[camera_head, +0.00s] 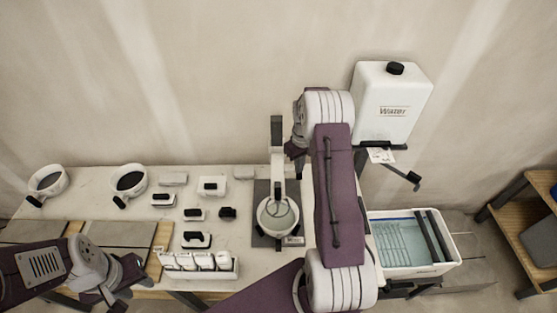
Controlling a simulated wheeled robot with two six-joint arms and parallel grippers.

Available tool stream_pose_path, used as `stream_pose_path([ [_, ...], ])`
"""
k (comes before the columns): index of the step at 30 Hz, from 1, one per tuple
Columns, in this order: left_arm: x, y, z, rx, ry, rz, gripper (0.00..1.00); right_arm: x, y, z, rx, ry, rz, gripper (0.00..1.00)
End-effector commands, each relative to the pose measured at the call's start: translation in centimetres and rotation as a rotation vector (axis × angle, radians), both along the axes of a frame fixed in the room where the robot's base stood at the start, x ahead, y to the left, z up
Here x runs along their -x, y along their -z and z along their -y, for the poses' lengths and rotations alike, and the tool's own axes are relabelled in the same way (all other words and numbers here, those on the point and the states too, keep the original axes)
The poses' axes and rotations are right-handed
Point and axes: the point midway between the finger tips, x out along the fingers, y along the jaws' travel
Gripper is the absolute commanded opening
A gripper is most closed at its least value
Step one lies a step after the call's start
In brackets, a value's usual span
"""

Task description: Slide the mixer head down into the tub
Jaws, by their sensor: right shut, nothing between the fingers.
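The mixer stands on a dark base plate (262,190) near the right end of the white table. Its upright column (277,132) is dark at the top, with a pale section below that I take for the mixer head (278,166). The round white tub (264,224) sits at the front of the plate, with a pale grey-green surface inside. My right gripper (293,152) is shut and empty, just right of the column; whether it touches the head is unclear. My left gripper (124,286) is at the table's lower left; its fingers are too indistinct to judge.
Two white bowls (129,179) and several small tools (212,186) are left of the mixer. A rack of white containers (200,263) is at the front. The water tank (392,103) and washing bin (446,246) are right of my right arm.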

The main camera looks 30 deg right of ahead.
Motion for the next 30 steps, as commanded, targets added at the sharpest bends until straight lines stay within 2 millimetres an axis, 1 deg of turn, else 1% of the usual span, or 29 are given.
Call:
stream_pose_path([
  [1,0.0,0.5,0.0,0.000,0.000,0.000,0.36,0.1,0.7,0.0,-0.001,0.000,-0.002,0.00],
  [30,0.0,5.0,0.0,0.000,0.000,0.000,0.36,0.0,7.4,0.0,-0.001,0.000,-0.001,0.00],
])
